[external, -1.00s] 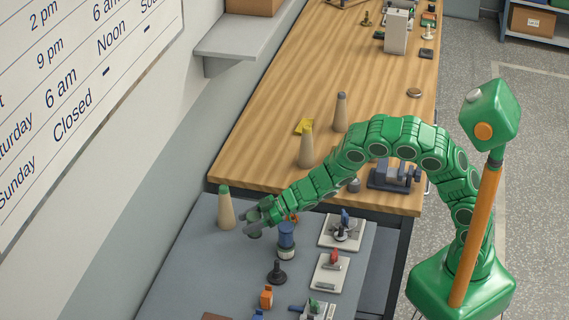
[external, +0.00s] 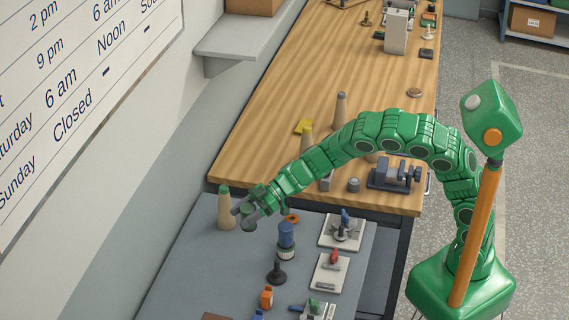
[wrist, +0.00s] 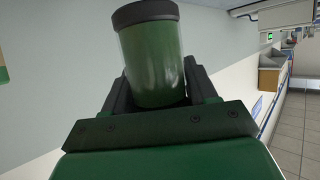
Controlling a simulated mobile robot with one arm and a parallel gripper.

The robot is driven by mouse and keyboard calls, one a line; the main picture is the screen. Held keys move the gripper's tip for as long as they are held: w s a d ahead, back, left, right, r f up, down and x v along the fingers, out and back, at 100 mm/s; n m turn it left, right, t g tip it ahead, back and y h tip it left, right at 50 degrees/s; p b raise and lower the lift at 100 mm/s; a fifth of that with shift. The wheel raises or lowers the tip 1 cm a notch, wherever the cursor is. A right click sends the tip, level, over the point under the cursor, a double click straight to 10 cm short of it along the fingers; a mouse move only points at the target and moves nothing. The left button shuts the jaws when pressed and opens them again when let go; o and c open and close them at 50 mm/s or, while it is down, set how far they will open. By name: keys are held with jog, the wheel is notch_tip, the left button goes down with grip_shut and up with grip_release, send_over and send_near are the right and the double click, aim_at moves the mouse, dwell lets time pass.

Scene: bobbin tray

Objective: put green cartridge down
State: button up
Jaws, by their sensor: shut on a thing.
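The green cartridge, a green cylinder with a dark cap, is held between the fingers of my gripper (external: 243,213). It fills the upper middle of the wrist view (wrist: 153,65), with a dark finger on each side. In the external view the cartridge (external: 249,222) shows partly behind the fingers, over the far left part of the grey table (external: 190,260). I cannot tell whether its base touches the table.
A beige cone with a green top (external: 226,210) stands close left of my gripper. A blue-topped jar (external: 286,236), an orange ring (external: 291,218) and a black knobbed piece (external: 277,272) are to the right. The wooden bench (external: 300,90) adjoins behind. Grey table at front left is bare.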

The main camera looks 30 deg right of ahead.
jog(key=s+a+n+g+h, duration=0.1)
jog(key=s+n+g+h, duration=0.2)
jog(key=s+n+g, duration=0.95)
jog(key=shift+w+a+f+m+t, duration=0.2)
jog(key=shift+a+f+m+t, duration=0.55)
jog(key=shift+a+f, duration=1.2)
jog(key=shift+w+a+f+m+t, duration=0.25)
jog(key=shift+a+f+m+t, duration=0.5)
jog(key=shift+a+f, duration=1.25)
jog(key=shift+w+a+f+m+t, duration=0.2)
jog(key=shift+a+f+m+t, duration=0.35)
jog(key=shift+a+f+m, duration=1.25)
jog(key=shift+a+f+n, duration=0.3)
jog(key=shift+f+n, duration=0.15)
jog(key=shift+f, duration=0.05)
jog(key=shift+a+f+n, duration=0.25)
jog(key=shift+f+n, duration=0.15)
jog(key=shift+f, duration=0.1)
jog(key=shift+f, duration=0.15)
jog(key=o, duration=1.1)
jog(key=shift+o, duration=0.2)
